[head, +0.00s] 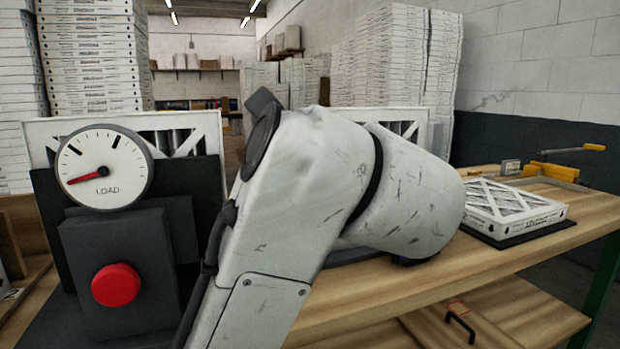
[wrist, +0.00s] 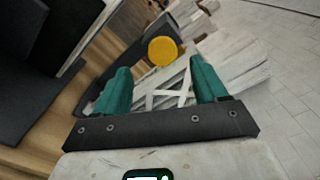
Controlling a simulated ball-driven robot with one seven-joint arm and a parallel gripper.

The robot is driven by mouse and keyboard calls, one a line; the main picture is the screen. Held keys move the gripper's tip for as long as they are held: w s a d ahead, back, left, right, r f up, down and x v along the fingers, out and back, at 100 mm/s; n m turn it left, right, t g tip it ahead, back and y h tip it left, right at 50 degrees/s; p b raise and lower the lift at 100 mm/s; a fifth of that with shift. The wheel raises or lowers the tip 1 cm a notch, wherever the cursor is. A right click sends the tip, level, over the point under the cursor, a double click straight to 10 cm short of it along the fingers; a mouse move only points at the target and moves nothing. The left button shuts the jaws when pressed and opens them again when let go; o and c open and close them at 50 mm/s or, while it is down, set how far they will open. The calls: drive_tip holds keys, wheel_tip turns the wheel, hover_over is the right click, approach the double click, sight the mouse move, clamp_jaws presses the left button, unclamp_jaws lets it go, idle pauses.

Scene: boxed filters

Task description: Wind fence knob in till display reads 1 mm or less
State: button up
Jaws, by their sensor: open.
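In the wrist view my gripper (wrist: 162,72) is open, its two green fingers apart with nothing held between them. A round yellow knob (wrist: 162,51) shows beyond and between the fingertips, apart from them as far as I can tell. In the head view a yellow fixture (head: 548,171) with a yellow-ended lever (head: 593,147) stands at the bench's far right. A small grey box with a pale face (head: 511,167), perhaps the display, sits beside it. No reading is legible. My arm hides my gripper in the head view.
A white framed filter (head: 515,212) lies on a dark mat on the wooden bench (head: 430,284). At left stand a LOAD dial (head: 104,167) and a red button (head: 115,285). Stacked boxes (head: 395,70) stand behind.

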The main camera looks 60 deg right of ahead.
drive_tip(key=b+v, duration=0.1)
drive_tip(key=v, duration=0.2)
drive_tip(key=shift+s+a, duration=0.1)
drive_tip(key=shift+s, duration=0.3)
idle(0.6)
